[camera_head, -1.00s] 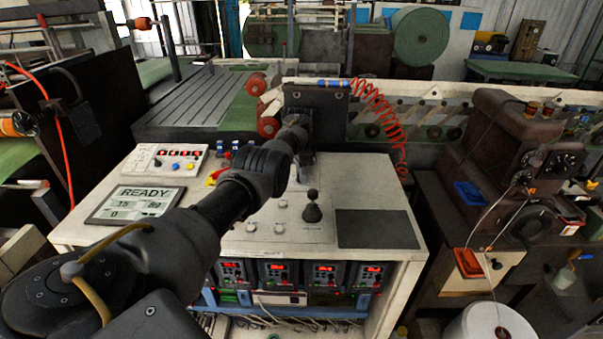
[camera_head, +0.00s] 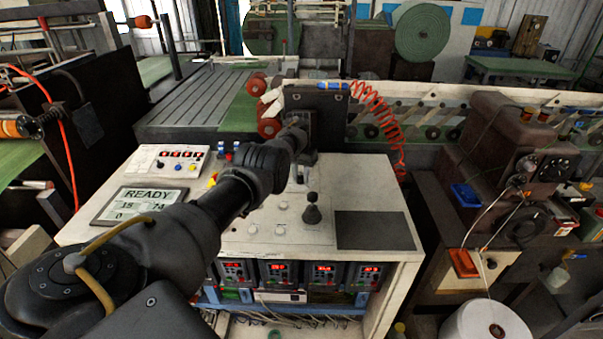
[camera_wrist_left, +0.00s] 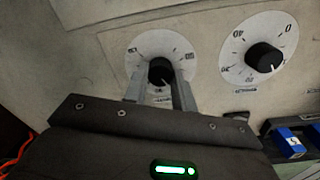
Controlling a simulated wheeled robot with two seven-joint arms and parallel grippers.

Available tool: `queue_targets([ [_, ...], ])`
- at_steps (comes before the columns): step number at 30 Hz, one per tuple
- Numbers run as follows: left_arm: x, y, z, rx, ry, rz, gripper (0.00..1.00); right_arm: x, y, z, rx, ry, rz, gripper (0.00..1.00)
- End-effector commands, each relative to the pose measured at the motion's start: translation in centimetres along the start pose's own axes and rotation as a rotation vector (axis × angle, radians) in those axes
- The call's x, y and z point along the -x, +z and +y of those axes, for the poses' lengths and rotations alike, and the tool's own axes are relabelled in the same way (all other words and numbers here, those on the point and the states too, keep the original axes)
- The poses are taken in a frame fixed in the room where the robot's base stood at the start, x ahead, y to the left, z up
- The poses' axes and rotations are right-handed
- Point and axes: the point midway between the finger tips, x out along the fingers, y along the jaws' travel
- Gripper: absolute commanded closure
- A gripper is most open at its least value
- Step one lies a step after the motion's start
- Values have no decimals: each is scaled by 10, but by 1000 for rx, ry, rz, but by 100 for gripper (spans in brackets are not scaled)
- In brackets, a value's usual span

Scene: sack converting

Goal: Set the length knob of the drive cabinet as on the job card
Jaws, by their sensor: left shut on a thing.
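The drive cabinet's pale console top (camera_head: 370,180) lies ahead of me. My left gripper (camera_head: 302,174) reaches over it from the left, fingers down at the panel. In the left wrist view my left gripper (camera_wrist_left: 160,86) is shut on a black knob (camera_wrist_left: 160,69) with a white numbered dial (camera_wrist_left: 146,44) around it. The fingers hide part of that dial, and its label is too small to read. A second black knob (camera_wrist_left: 265,57) on its own dial stands apart to the right. The cabinet display (camera_head: 139,204) reads READY, with 15, 74 and 0. I cannot make out the job card.
A black joystick (camera_head: 312,210) and a dark flat pad (camera_head: 372,230) are on the console, right of my arm. A red coiled hose (camera_head: 384,115) hangs behind. Blue parts (camera_wrist_left: 287,142) sit beside the gripper.

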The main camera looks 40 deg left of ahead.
Motion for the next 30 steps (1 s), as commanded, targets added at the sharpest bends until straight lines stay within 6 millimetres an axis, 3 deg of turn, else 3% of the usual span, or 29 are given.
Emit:
queue_targets([
  [12,4,-2,0,191,0,17,96,6,-1,0,0,0,1,64],
  [29,4,-3,0,218,0,20,96,6,-2,-3,-1,-3,2,64],
  [30,5,-3,0,218,0,21,71,6,-2,-3,-1,-3,2,64],
])
